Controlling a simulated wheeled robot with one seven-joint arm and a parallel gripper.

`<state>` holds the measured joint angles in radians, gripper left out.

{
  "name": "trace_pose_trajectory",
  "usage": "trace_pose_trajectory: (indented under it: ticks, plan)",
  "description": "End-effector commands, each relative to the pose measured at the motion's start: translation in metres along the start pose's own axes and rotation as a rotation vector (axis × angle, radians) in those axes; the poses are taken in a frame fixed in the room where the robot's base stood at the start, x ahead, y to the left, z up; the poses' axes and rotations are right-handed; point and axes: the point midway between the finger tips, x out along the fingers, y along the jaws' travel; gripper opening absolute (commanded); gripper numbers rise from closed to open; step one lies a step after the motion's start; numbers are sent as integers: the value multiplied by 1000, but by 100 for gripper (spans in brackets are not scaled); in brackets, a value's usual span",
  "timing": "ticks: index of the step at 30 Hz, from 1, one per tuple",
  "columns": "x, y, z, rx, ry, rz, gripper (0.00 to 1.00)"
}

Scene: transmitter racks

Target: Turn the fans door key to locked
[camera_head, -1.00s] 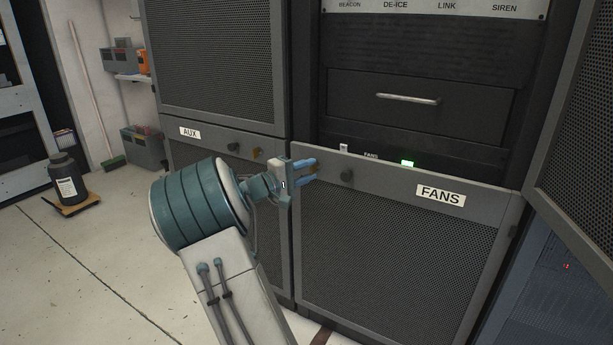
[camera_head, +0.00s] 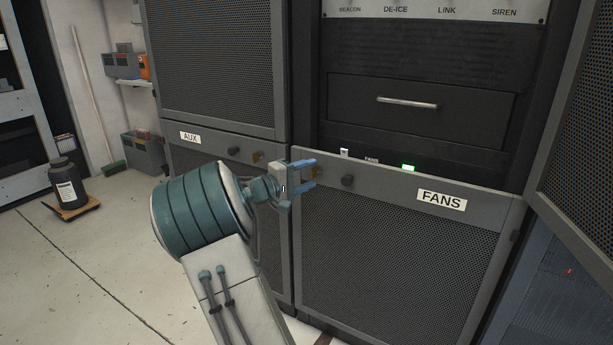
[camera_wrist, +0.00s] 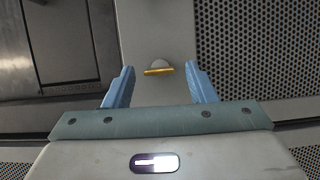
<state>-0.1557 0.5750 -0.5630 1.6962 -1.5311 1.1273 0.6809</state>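The fans door (camera_head: 400,250) is a grey perforated panel with a white FANS label (camera_head: 441,200). It looks shut, or nearly so, under the open rack bay. Its small brass key (camera_head: 317,173) is at the door's upper left and is partly hidden by my fingers in the head view. In the wrist view the key (camera_wrist: 158,71) shows as a gold bar lying crosswise on a round lock. My gripper (camera_head: 311,174) is open in front of it. In the wrist view the key lies between the two blue fingertips (camera_wrist: 160,72), with a gap on each side.
A perforated door (camera_head: 580,140) stands open at the right.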

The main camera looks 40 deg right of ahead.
Motion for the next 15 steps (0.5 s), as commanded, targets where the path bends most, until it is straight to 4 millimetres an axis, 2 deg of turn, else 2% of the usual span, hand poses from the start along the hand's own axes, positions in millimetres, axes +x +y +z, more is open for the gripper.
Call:
trace_pose_trajectory:
  ticks: [5, 8, 15]
  plan:
    - [-4, 1, 0, 0, 0, 0, 51]
    - [-16, 2, -1, -1, 2, 0, 51]
    - [-69, 4, -1, -2, 5, 0, 51]
